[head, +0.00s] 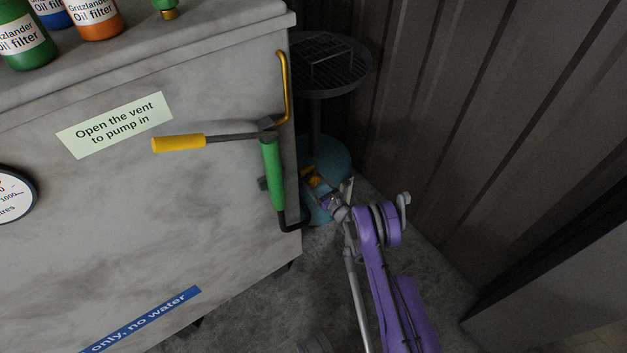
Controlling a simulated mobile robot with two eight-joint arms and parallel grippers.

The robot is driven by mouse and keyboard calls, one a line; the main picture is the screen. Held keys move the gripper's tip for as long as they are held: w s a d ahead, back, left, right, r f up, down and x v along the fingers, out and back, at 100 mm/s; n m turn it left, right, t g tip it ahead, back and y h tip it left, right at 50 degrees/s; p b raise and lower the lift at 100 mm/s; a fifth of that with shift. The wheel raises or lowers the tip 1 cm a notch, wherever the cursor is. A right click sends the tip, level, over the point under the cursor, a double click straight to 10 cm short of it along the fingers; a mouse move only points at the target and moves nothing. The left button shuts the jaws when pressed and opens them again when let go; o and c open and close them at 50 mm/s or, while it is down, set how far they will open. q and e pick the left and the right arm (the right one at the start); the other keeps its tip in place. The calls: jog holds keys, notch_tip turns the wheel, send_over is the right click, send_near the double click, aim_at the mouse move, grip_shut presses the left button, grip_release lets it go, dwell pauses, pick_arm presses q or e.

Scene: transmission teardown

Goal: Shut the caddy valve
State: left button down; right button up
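The caddy stands in the corner past the tank's right side, with a dark round grated pan (330,68) on a post above a teal body (330,155). A small orange-yellow part (312,177), which looks like the caddy valve's handle, shows low on the body. My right gripper (328,190), on the purple arm, is right at this part. I cannot tell whether its fingers touch the part or are closed on it. The gripper hides some of the caddy's lower front. My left gripper is not in view.
A large grey tank (200,220) fills the left. Its green hand pump (273,175) with a yellow-gripped lever (180,143) juts out near my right arm. Oil filter bottles (97,18) stand on top. A dark corrugated wall (450,100) closes the right; some floor (270,310) is clear.

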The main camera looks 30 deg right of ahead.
jog(key=c, duration=1.2)
jog(key=m+b, duration=0.2)
jog(key=m, duration=0.1)
jog(key=shift+f+b, duration=0.15)
jog(key=shift+b, duration=0.25)
jog(key=shift+w+d+m+b, duration=0.1)
jog(key=shift+m+b, duration=0.5)
jog(key=shift+m, duration=0.4)
jog(key=m+b, duration=0.1)
jog(key=m, duration=0.1)
jog(key=shift+m, duration=0.4)
jog(key=m+b, duration=0.1)
jog(key=m, duration=0.3)
jog(key=shift+d, duration=0.1)
jog(key=m, duration=0.6)
jog(key=shift+b, duration=0.35)
